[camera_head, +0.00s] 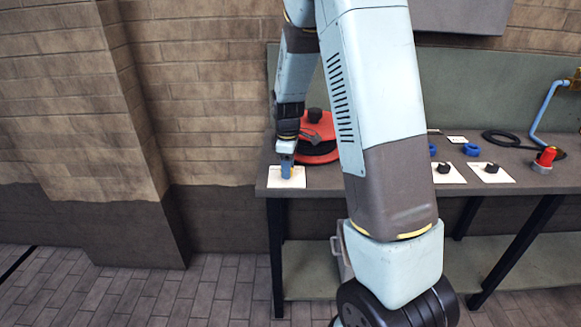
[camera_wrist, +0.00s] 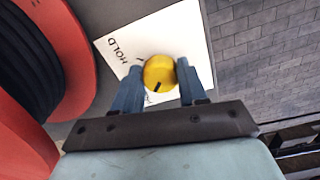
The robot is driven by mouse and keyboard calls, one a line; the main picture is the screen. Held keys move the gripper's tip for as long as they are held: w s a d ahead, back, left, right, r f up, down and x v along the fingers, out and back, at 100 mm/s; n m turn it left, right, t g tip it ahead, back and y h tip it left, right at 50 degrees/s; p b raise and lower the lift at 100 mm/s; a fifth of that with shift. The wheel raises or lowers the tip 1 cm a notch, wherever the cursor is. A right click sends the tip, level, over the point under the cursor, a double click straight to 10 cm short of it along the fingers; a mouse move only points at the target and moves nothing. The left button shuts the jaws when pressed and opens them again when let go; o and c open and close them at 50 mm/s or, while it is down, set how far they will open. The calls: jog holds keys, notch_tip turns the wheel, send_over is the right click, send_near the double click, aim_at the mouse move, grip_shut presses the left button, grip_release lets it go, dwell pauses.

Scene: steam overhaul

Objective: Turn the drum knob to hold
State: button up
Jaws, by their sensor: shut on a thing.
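The drum knob (camera_wrist: 159,73) is a round yellow knob with a short black pointer mark. It stands on a white label card (camera_wrist: 196,22) in the wrist view. The word HOLD (camera_wrist: 124,52) is printed at the card's left side; other lettering is partly hidden by my gripper. The pointer mark lies on the knob's lower side in the picture, not towards HOLD. My gripper (camera_head: 286,172) is shut on the knob, with one blue finger on each side. In the head view the card (camera_head: 278,184) shows at the bench's left front corner, and the gripper hides the knob.
A red drum (camera_head: 325,124) with a black band stands right behind the card; it also fills the left of the wrist view (camera_wrist: 80,30). Dark knobs (camera_head: 491,168) on cards and a red-topped part (camera_head: 546,157) sit farther right on the bench (camera_head: 325,182). Floor left of the bench is clear.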

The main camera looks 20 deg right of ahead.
jog(key=shift+s+d, duration=0.1)
jog(key=shift+d, duration=0.15)
jog(key=shift+a+m, duration=0.3)
jog(key=shift+a, duration=0.1)
jog(key=shift+a+m, duration=0.15)
jog(key=shift+m, duration=2.15)
jog(key=o, duration=0.9)
jog(key=shift+o, duration=0.8)
notch_tip(320, 180, up, 14)
jog(key=shift+f, duration=0.15)
